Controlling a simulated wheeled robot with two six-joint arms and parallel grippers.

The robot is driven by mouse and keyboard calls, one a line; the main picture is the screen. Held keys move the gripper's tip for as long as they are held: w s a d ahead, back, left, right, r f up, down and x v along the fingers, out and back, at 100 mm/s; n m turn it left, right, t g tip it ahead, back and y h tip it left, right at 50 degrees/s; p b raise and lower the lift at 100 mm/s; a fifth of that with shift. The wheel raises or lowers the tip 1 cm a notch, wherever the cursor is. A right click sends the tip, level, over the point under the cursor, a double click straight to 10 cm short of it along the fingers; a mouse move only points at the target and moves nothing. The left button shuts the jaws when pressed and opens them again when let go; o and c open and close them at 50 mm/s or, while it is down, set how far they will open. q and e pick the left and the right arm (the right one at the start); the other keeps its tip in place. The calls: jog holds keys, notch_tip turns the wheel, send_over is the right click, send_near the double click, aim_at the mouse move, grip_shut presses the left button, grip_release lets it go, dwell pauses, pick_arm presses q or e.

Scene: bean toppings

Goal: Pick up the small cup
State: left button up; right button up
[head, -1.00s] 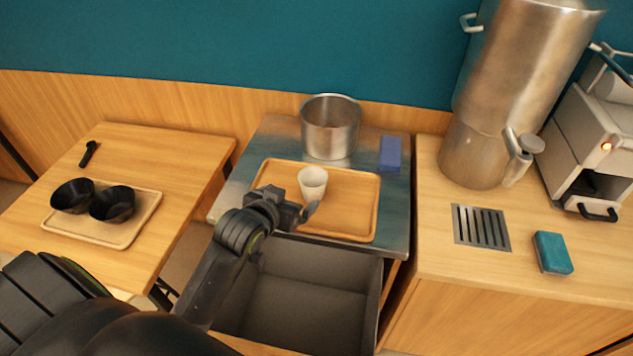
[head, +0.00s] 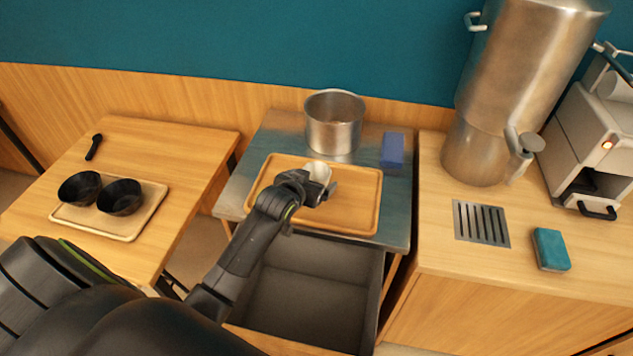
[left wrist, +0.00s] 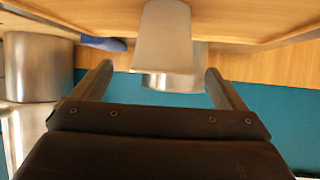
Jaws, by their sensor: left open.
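The small cup (head: 318,172) is white and stands on the wooden tray (head: 362,215) on the middle steel-topped counter. My left gripper (head: 322,188) is at the cup in the head view and hides its lower part. In the left wrist view the cup (left wrist: 167,38) appears upside down, between and beyond the two open fingers (left wrist: 160,88). A gap shows on each side of it, so the gripper is not closed on it. My right gripper is not in view.
A steel pot (head: 334,122) stands behind the tray, with a blue block (head: 392,150) to its right. An open drawer (head: 310,290) lies below. Two black bowls (head: 80,188) sit on a left tray (head: 150,212). A large urn (head: 500,100) stands at right.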

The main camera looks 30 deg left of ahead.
aim_at(321, 171)
pick_arm(q)
jog(key=shift+w, duration=0.4)
jog(key=shift+a+p+x, duration=0.2)
jog(key=shift+p+x, duration=0.35)
jog(key=shift+x, duration=1.45)
jog(key=c, duration=1.1)
notch_tip(321, 171, up, 10)
jog(key=shift+r+b, duration=0.1)
jog(key=shift+b, duration=0.55)
